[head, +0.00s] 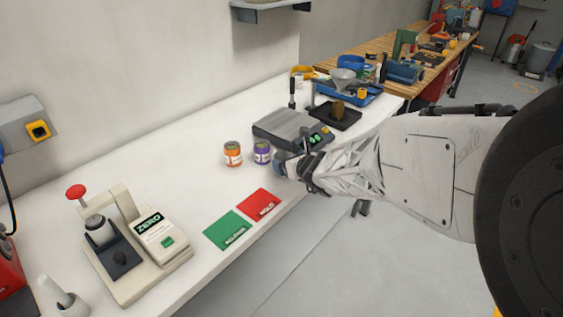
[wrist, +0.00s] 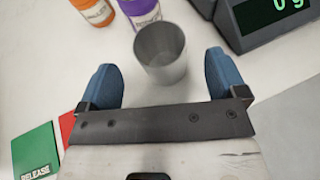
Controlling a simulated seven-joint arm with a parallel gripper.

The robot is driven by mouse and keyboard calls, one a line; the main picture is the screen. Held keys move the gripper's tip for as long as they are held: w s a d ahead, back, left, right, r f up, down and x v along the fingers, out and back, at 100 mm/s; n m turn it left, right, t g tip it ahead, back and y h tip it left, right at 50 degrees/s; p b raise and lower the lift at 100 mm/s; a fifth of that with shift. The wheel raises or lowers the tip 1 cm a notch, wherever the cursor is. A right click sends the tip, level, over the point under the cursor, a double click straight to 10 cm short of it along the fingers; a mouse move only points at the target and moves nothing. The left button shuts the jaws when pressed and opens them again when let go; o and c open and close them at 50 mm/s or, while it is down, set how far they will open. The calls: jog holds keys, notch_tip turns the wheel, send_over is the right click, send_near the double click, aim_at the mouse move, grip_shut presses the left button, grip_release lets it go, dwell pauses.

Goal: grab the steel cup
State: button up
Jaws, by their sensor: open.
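The steel cup (wrist: 160,50) is a plain grey cup, seen in the wrist view standing upright on the white table. My gripper (wrist: 163,70) is open, with one blue finger on the left and one on the right, and the cup is ahead of and partly between the fingertips. I see no contact between the fingers and the cup.
A purple-labelled jar (head: 262,152) and an orange-labelled jar (head: 233,153) stand just beyond the cup. A scale (head: 285,130) reading 0 g is close on its right. Green (head: 228,230) and red (head: 259,204) cards lie nearby. A press (head: 130,240) stands left.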

aim_at(279, 154)
jog(key=shift+w, duration=0.1)
jog(key=shift+x, duration=2.6)
jog(key=shift+f, duration=0.15)
jog(key=c, duration=1)
jog(key=shift+r, duration=0.55)
notch_tip(279, 154, up, 3)
jog(key=shift+f, duration=0.15)
jog(key=s, duration=0.5)
jog(key=s+d, duration=0.1)
jog(key=s, duration=0.4)
jog(key=s+d+r, duration=0.1)
jog(key=s, duration=0.5)
jog(key=shift+d+r, duration=0.1)
jog(key=shift+d, duration=0.1)
